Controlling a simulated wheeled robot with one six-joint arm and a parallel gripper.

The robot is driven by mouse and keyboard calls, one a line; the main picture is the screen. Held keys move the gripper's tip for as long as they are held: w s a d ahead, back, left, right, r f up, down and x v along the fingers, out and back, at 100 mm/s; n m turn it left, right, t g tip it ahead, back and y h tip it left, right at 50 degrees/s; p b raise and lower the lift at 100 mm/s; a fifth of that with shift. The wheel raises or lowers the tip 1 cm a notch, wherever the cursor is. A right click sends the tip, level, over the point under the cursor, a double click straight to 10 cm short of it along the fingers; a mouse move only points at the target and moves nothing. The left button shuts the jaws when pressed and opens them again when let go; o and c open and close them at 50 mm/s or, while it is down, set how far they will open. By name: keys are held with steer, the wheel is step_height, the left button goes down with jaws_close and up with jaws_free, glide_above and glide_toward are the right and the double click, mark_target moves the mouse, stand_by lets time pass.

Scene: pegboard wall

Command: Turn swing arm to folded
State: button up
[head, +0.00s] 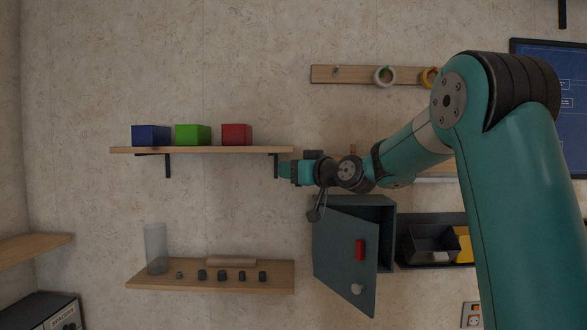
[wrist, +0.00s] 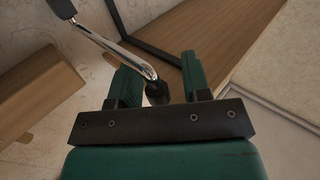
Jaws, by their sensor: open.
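The swing arm (wrist: 138,58) is a shiny metal rod with black ends in the wrist view. It runs from a black piece at the upper left to a black end between my fingers. In the head view the swing arm (head: 322,200) hangs partly hidden behind my wrist, its lower black piece near the grey cabinet's top left corner. My gripper (wrist: 156,66) is open, with one green finger on each side of the black end; I cannot tell whether they touch it. In the head view my gripper (head: 285,170) is just below the upper shelf's right end.
The upper shelf (head: 200,150) holds blue, green and red blocks, with a black bracket (head: 276,165) close to my fingers. Below right is a grey cabinet (head: 335,255) with its door ajar. The lower shelf (head: 210,283) holds a glass cylinder and several dark knobs.

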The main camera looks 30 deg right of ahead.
jaws_close()
steer(key=shift+w+a+b, duration=0.65)
steer(key=shift+a+b, duration=0.1)
steer(key=shift+b, duration=0.15)
jaws_free()
steer(key=shift+d, duration=0.1)
steer(key=s+d+b, duration=0.3)
steer(key=s+b, duration=0.5)
steer(key=s, duration=0.9)
